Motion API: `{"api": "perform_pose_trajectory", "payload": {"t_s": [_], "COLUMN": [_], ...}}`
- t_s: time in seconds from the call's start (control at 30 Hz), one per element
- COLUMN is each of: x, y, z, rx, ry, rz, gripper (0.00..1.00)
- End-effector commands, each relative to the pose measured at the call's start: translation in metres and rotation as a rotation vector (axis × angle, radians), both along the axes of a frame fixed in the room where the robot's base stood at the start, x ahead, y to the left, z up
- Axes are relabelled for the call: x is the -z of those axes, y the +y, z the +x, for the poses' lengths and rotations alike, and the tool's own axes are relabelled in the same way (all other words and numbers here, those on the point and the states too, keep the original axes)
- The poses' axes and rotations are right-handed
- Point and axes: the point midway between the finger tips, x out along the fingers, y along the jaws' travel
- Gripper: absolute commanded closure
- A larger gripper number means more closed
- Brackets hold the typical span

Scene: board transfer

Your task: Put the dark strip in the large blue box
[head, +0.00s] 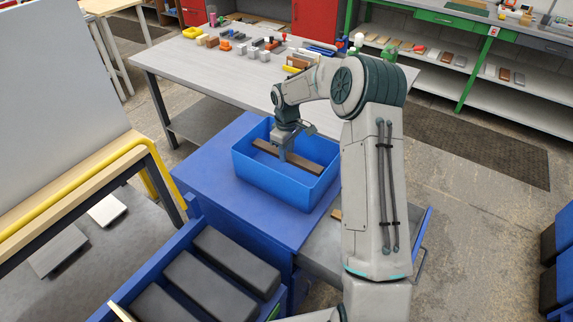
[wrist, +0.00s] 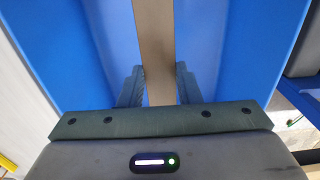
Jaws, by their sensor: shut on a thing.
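The dark strip (head: 302,162) is a long, narrow brown bar. In the head view it lies across the opening of the large blue box (head: 268,184), within its walls; I cannot tell whether it touches the floor. My gripper (head: 283,154) reaches down into the box and is shut on the strip near its middle. In the wrist view the strip (wrist: 154,45) runs away from me between the two fingers (wrist: 158,85), with the blue box walls (wrist: 245,50) on both sides. The strip's part under the gripper is hidden.
The box stands on a blue surface (head: 205,178). A blue tray with several dark grey blocks (head: 235,260) is at the front. A grey table (head: 190,65) with many small objects stands behind. A white panel with a yellow rail (head: 75,190) is at left.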

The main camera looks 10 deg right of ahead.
Motion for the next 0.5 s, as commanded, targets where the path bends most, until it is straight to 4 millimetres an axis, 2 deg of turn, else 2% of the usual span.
{"api": "perform_pose_trajectory", "payload": {"t_s": [0.1,0.37,0.5], "x": [0.020,0.040,0.061], "y": [0.000,0.000,0.000], "z": [0.001,0.001,0.001], "rx": [0.000,0.001,0.000], "ry": [0.001,0.002,0.003], "rz": [0.000,0.001,0.000], "gripper": [0.94,0.94,0.94]}}
